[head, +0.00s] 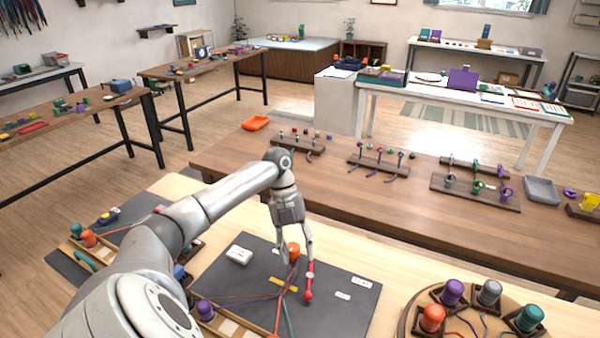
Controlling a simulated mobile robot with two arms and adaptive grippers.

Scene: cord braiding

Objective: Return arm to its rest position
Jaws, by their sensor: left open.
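My left arm reaches in from the lower left, and its left gripper (296,268) points down over the dark mat (345,314) on the near table. Coloured cords (250,298) run over the mat toward a wooden frame at the lower left, which holds a purple bobbin (205,310). My right gripper is not in view.
A round wooden stand (408,313) with several coloured bobbins is at the lower right. A white block (239,255) lies on the mat. Another bench (330,187) behind holds peg racks and a grey tray (541,190). More bobbins (88,238) sit at the left.

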